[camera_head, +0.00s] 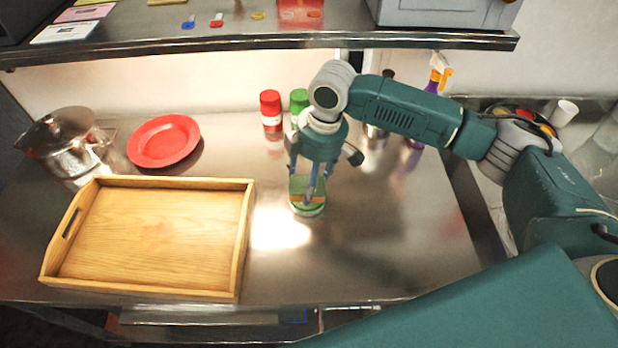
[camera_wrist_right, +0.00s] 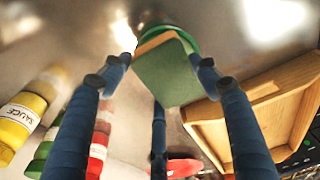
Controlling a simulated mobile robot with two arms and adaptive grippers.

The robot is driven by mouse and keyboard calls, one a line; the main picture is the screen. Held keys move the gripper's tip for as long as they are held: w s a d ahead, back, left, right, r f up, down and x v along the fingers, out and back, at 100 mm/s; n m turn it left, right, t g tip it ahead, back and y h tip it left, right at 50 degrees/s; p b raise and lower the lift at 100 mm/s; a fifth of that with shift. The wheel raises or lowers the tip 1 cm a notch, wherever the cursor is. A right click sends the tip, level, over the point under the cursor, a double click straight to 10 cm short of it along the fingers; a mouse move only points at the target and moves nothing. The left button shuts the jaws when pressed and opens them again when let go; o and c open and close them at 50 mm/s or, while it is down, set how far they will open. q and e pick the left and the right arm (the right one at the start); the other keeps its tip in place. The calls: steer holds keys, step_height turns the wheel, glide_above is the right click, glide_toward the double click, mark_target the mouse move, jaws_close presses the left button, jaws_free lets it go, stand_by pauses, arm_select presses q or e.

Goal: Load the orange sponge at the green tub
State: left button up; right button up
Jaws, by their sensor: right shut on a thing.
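The sponge (camera_head: 303,186), orange with a green face, is between the fingers of my right gripper (camera_head: 308,192). The right wrist view also shows the sponge (camera_wrist_right: 166,72), green face toward the camera, with fingers on its sides. The gripper is shut on it. The small round green tub (camera_head: 309,211) stands on the steel counter directly under the sponge. Its green rim (camera_wrist_right: 188,36) shows behind the sponge in the right wrist view. The sponge hides most of the tub's opening, so I cannot tell whether it touches the tub. My left gripper is not in view.
A wooden tray (camera_head: 150,238) lies left of the tub. A red plate (camera_head: 163,140) and a metal pot (camera_head: 62,140) stand behind it. Red (camera_head: 270,108) and green (camera_head: 299,99) bottles stand near the wall. A shelf (camera_head: 250,38) crosses above. The counter right of the tub is clear.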

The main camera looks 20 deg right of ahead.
steer(key=shift+f, duration=0.45)
steer(key=shift+s+f+p, duration=0.1)
steer(key=shift+p, duration=0.35)
stand_by(2.4)
step_height(320, 180, up, 7)
steer(key=p, duration=0.8)
stand_by(0.8)
